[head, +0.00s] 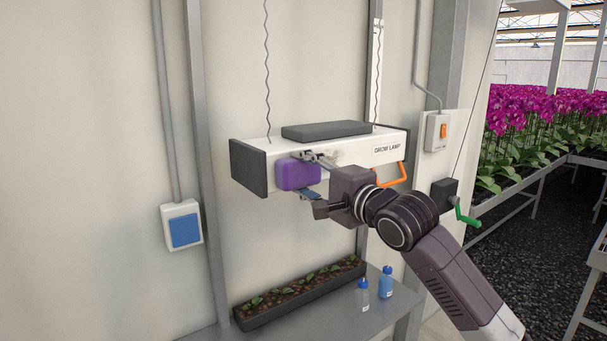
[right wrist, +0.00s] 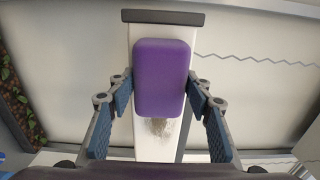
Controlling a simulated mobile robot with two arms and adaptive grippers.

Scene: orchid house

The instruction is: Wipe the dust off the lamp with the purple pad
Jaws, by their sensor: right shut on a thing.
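The grow lamp (head: 350,150) is a long white box with dark end caps, hanging on wavy cords in front of the wall. Its white front also shows in the right wrist view (right wrist: 143,36). My right gripper (head: 305,176) is shut on the purple pad (head: 297,174), a finger on each side. The pad (right wrist: 162,78) is in front of the lamp's face, near its left end in the head view; I cannot tell whether it touches. A grey-brown dust patch (right wrist: 159,130) shows on the lamp beside the pad in the right wrist view. My left gripper is out of view.
A planter of seedlings (head: 300,292) and two blue-capped bottles (head: 386,280) stand on the shelf below. An orange handle (head: 393,180) is at the lamp's right. A switch box (head: 437,132) and green crank (head: 464,214) are further right.

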